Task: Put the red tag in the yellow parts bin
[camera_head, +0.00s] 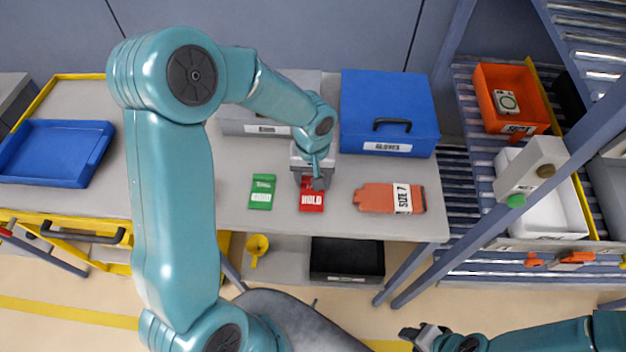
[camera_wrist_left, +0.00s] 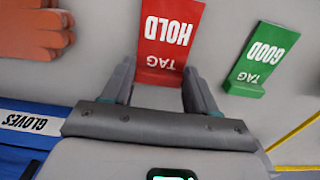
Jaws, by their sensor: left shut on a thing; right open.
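The red tag (camera_head: 311,200), marked HOLD, is at the front part of the grey table between the green tag and the orange glove. My left gripper (camera_head: 314,184) comes down over its far end and is shut on it. In the left wrist view the red tag (camera_wrist_left: 168,38) stands out between the two fingers of the left gripper (camera_wrist_left: 160,80). My right gripper (camera_head: 424,334) is open and empty at the bottom edge, low and away from the table. I cannot make out a yellow parts bin in either view.
A green GOOD tag (camera_head: 262,191) lies left of the red tag, an orange glove (camera_head: 376,198) right of it. A blue GLOVES box (camera_head: 388,105) stands behind. An orange bin (camera_head: 484,85) and a white bin (camera_head: 540,218) sit on the right rack. A black bin (camera_head: 347,277) is below the table.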

